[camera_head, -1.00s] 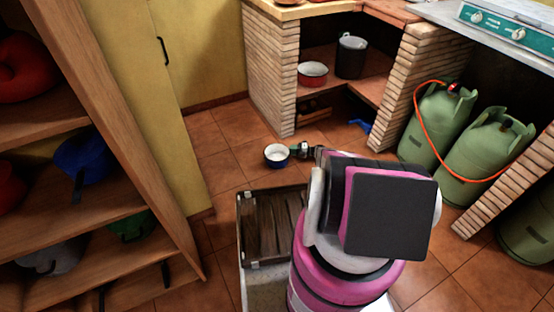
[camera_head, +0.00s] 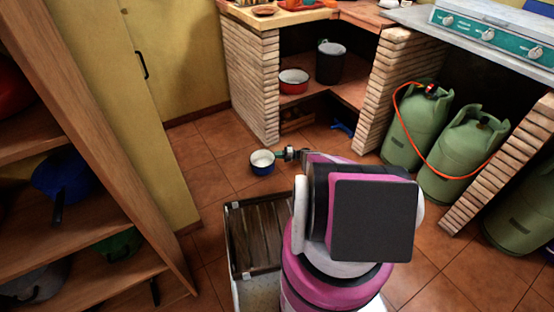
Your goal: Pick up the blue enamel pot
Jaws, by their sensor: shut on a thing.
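The blue enamel pot (camera_head: 262,168) is a small round pot with a blue outside and a white inside. It shows left of the middle of the view, in front of the brown tiled floor. My gripper (camera_head: 277,157) is at the right side of its rim and is shut on it. The pot looks roughly upright. My own arm hides the area to the right, and the fingertips are too small to see in detail.
A brick counter (camera_head: 250,85) stands behind, with a red pot (camera_head: 293,86) and a dark tall pot (camera_head: 330,66) on its shelf. Green gas bottles (camera_head: 416,120) stand at the right. A wooden shelf (camera_head: 110,130) holding pots is at the left. Open floor lies between.

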